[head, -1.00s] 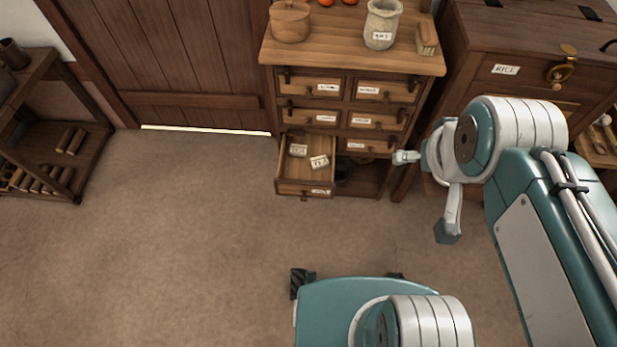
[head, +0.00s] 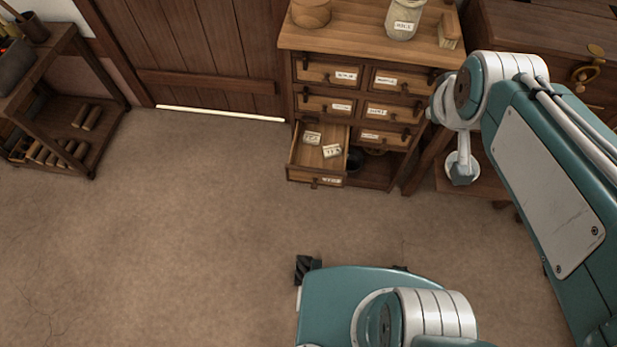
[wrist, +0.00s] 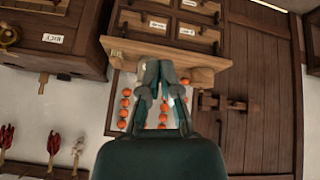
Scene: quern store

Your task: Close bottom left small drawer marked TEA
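The bottom left small drawer (head: 317,180) of the wooden cabinet (head: 345,38) is pulled well out. Its front label is too small to read surely. Two pale labelled packets (head: 331,151) lie inside it. The drawers above it and to its right look shut. My gripper (wrist: 159,66) shows in the wrist view with its two fingers close together and nothing seen between them. It is in front of the cabinet's top edge in that view. In the head view my arm stands to the right of the cabinet, apart from the open drawer. The open drawer is not seen in the wrist view.
A jar (head: 403,20) and a round wooden pot (head: 311,12) stand on the cabinet top. A chest (wrist: 55,45) labelled RICE stands beside the cabinet. A low shelf (head: 80,150) stands at the left. The floor before the drawer is clear.

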